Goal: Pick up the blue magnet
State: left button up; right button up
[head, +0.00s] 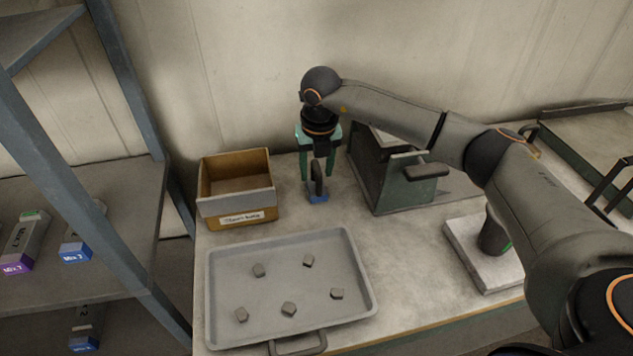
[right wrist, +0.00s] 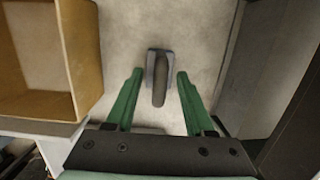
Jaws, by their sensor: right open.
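The blue magnet (head: 318,198) stands on the table between the cardboard box and the dark green metal box. It has a small blue base and an upright dark handle. My right gripper (head: 318,168) points down over it with green fingers apart. In the right wrist view, the magnet's handle (right wrist: 160,82) lies between the two open fingers (right wrist: 160,75), with a gap on each side. The fingers do not appear to touch it. My left gripper is not in view.
The cardboard box (head: 236,206) stands close on the left and the metal box (head: 402,195) close on the right. A grey tray (head: 226,280) with several small dark nuts lies in front. A pale block (head: 470,245) bears a dark object. Shelves stand at left.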

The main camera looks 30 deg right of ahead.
jog(key=shift+c, duration=0.2)
grip_shut()
jog(key=shift+r, duration=0.1)
